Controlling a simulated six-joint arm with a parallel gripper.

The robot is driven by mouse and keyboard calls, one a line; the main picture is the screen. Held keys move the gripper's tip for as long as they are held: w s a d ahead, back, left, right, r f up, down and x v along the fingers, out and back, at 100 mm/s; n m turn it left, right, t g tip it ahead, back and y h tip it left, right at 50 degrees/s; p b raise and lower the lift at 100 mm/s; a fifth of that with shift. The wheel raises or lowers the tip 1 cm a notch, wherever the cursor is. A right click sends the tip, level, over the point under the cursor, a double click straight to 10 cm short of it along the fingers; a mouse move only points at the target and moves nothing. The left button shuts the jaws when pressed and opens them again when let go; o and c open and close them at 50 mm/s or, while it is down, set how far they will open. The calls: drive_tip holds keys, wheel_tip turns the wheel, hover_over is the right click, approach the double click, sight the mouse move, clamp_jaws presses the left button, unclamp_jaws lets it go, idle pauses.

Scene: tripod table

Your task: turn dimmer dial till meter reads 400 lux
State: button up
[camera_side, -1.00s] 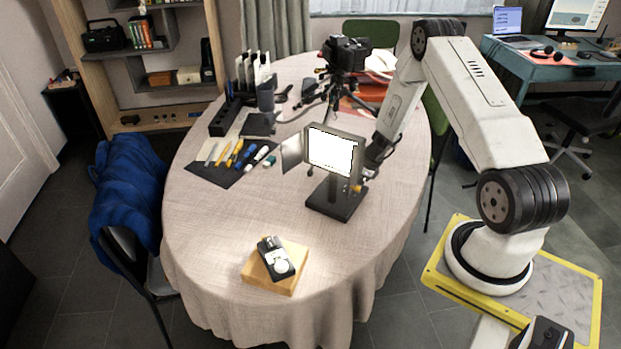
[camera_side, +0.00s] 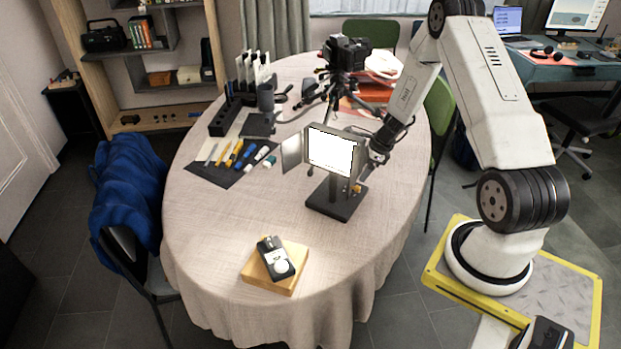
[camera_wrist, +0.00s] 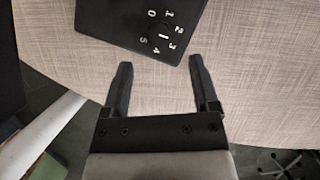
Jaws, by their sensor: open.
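The lamp (camera_side: 330,150) is a lit white panel with side flaps on a dark base (camera_side: 325,198). In the wrist view a black box (camera_wrist: 110,18) carries the dimmer dial (camera_wrist: 164,35), marked 0 to 5, with a short white pointer line. The light meter (camera_side: 275,257), dark with a pale round sensor, lies on a wooden block (camera_side: 290,284); its reading is too small to make out. My gripper (camera_wrist: 160,62) is open and empty, its fingers pointing toward the box, apart from the dial. In the side view it is partly hidden at the lamp's right.
A camera on a tripod (camera_side: 345,55) stands behind the lamp. A dark mat (camera_side: 215,175) with several pens lies to the left. A black organiser (camera_side: 225,115) stands further back. The table's (camera_side: 215,235) front left is clear around the block.

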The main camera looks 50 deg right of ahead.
drive_tip(key=shift+v, duration=0.9)
drive_tip(key=shift+d+f, duration=0.1)
